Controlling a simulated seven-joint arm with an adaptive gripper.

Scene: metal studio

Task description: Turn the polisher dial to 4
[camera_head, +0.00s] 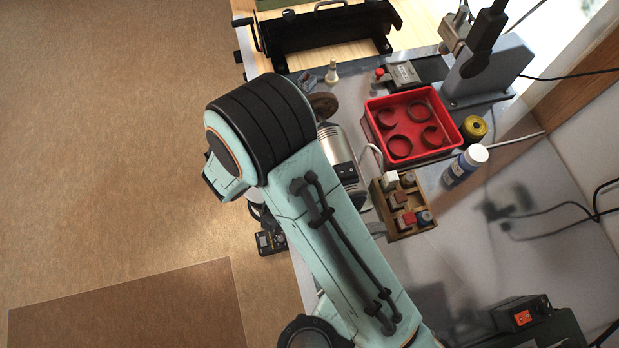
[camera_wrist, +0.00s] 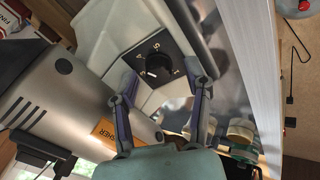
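The polisher (camera_wrist: 40,95) shows in the wrist view as a silver motor body with an orange label, beside a pale grey housing. Its black round dial (camera_wrist: 158,68) sits on a dark square plate on that housing. Light marks ring the dial, too small to read surely; a short white pointer line is on its lower left side. My gripper (camera_wrist: 166,84) is open and empty, its two fingers apart on either side of the dial plate's near edge. I cannot tell contact. In the head view the polisher's silver body (camera_head: 334,150) is partly behind my arm; dial and gripper are hidden.
A blue-and-white bottle (camera_head: 463,168) and yellow spool (camera_head: 474,129) are further right. A black control box (camera_head: 270,241) is near the bench's left edge.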

